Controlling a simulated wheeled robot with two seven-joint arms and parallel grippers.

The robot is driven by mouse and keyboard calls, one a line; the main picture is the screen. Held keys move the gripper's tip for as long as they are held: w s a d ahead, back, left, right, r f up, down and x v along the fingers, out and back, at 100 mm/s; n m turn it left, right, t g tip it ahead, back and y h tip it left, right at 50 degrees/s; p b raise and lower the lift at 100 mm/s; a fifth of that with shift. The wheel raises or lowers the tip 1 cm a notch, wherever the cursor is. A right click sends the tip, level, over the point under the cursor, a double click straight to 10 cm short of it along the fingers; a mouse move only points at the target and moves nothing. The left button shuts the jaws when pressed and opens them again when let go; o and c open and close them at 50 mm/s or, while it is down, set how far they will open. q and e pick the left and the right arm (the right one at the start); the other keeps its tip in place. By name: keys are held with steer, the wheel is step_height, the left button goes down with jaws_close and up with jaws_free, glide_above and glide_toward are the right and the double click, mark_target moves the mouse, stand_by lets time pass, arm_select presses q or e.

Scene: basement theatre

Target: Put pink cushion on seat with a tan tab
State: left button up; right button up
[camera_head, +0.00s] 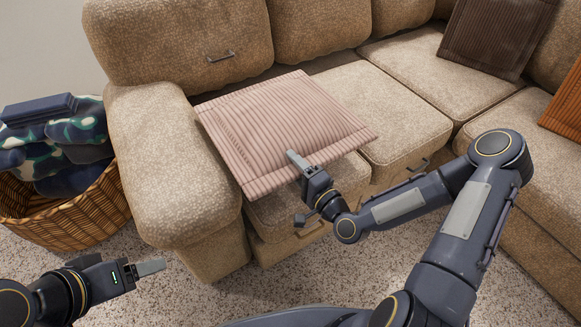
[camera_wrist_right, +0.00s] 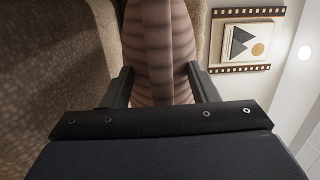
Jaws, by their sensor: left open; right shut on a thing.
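The pink ribbed cushion (camera_head: 280,120) is over the left seat (camera_head: 272,212) of the tan sofa, reaching from near the left armrest toward the middle seat. It covers most of that seat; I cannot tell whether it rests on it. My right gripper (camera_head: 300,165) is shut on the cushion's front edge. In the right wrist view, the pink cushion (camera_wrist_right: 158,55) is between the two fingers (camera_wrist_right: 158,88). My left gripper (camera_head: 148,268) is open and empty, low at the left above the carpet. I cannot make out a tan tab on any seat.
The sofa's left armrest (camera_head: 180,165) stands beside the cushion. A wicker basket (camera_head: 75,215) with folded cloths is at the left. A dark brown cushion (camera_head: 495,35) and an orange cushion (camera_head: 566,110) lie at the right. The middle seat (camera_head: 392,112) is mostly clear.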

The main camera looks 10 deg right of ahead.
steer(key=w+f+b, duration=0.1)
steer(key=w+f, duration=0.1)
steer(key=w+f+b, duration=0.1)
steer(key=w+f, duration=0.1)
steer(key=w+d+f, duration=0.1)
steer(key=w+f, duration=0.1)
steer(key=shift+w+d+f+b, duration=0.1)
steer(key=shift+w+f+b, duration=0.1)
steer(key=shift+w+b, duration=0.2)
steer(key=shift+w+f+b, duration=0.2)
steer(key=shift+f+b, duration=0.4)
steer(key=shift+f, duration=1.2)
steer(key=o, duration=1.6)
